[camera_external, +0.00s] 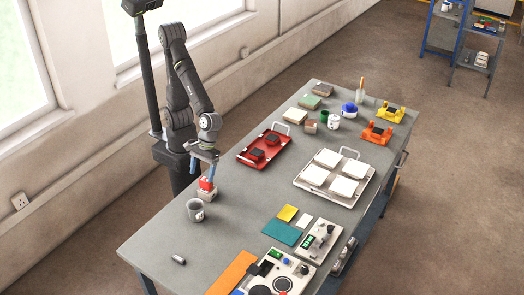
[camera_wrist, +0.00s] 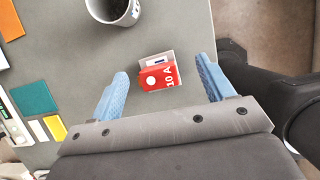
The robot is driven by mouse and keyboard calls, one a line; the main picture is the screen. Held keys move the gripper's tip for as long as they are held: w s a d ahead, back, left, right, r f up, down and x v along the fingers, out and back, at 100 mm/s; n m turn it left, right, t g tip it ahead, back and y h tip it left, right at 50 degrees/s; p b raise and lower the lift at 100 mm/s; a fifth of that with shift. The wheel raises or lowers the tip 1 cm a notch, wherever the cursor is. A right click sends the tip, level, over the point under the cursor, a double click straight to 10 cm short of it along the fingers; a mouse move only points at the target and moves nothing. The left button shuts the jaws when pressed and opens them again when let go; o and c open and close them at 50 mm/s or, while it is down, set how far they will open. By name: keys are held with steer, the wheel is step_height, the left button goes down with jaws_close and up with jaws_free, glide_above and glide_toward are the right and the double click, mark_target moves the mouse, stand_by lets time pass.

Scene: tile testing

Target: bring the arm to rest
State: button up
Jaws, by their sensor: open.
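My gripper (camera_external: 203,172) hangs at the near-left side of the grey table (camera_external: 225,225), its blue fingers pointing down. In the wrist view the two fingers of my gripper (camera_wrist: 162,72) are spread wide with a gap on each side of a red block marked "10 A" (camera_wrist: 160,76). The red block (camera_external: 207,184) sits on a small pale block (camera_external: 206,194) at the table's left edge. The fingers appear above or beside the red block and are not closed on it; their exact height is hard to tell.
A grey mug (camera_external: 195,210) stands close by, also in the wrist view (camera_wrist: 118,10). A red tray (camera_external: 250,160) with dark-topped pieces and a white tray (camera_external: 362,190) with pale tiles lie farther off. Devices and coloured tiles fill the front right. Bare table lies around the mug.

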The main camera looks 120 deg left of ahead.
steer(key=s+d+r, duration=0.5)
steer(key=s+r, duration=0.1)
steer(key=s, duration=0.3)
steer(key=w+d+f+n, duration=0.1)
steer(key=w+f+n, duration=0.15)
steer(key=w, duration=1.55)
steer(key=shift+t, duration=0.5)
steer(key=w+f, duration=0.6)
steer(key=f, duration=0.1)
steer(key=shift+a+f, duration=0.1)
steer(key=shift+a, duration=0.2)
steer(key=shift+f, duration=0.55)
steer(key=shift+r, duration=0.1)
